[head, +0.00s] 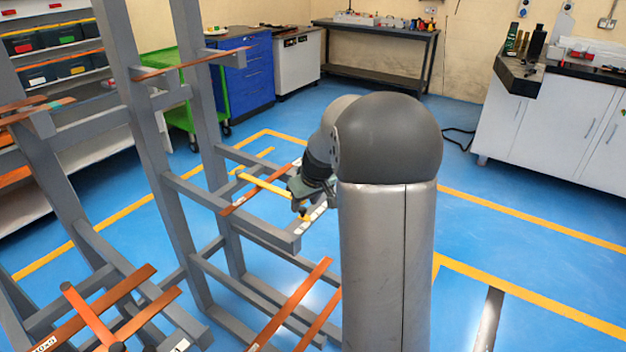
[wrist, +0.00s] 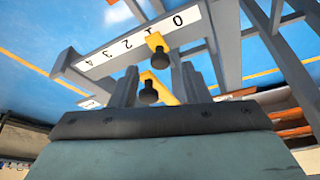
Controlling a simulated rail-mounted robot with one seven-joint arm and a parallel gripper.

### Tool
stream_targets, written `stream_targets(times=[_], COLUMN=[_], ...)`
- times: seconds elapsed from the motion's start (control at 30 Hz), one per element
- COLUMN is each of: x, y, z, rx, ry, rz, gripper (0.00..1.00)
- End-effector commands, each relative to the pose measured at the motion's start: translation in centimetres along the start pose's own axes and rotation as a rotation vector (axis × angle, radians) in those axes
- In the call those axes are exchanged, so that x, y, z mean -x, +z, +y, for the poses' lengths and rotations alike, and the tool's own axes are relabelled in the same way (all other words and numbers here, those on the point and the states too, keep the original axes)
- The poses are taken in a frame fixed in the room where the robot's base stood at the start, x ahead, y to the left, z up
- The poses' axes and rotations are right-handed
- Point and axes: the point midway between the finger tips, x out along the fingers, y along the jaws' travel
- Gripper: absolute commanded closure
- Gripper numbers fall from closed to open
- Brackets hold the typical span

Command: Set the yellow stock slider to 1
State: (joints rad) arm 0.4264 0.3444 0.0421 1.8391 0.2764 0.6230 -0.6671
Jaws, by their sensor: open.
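A yellow stock slider (head: 262,184) lies as a long bar across the grey rack arms in the head view. In the wrist view a yellow tab (wrist: 154,40) with a black knob crosses a white scale (wrist: 130,42) between the 0 and the 2, covering the area of the 1. In the head view my gripper (head: 303,203) is at the slider's right end.
Grey rack posts (head: 150,130) and arms stand around my gripper. Copper-coloured bars (head: 292,303) lie on lower and left arms. Open blue floor (head: 500,230) lies to the right. A workbench (head: 380,30) and cabinets stand at the back.

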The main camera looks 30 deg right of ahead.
Motion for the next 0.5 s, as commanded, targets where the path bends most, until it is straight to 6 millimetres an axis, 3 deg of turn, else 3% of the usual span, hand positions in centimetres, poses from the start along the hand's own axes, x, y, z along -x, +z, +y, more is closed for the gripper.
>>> stream_targets(times=[0.5], x=[12.2], y=[-0.1], z=[0.1], rx=[0.000], ry=[0.004], rz=[0.004], gripper=[0.57])
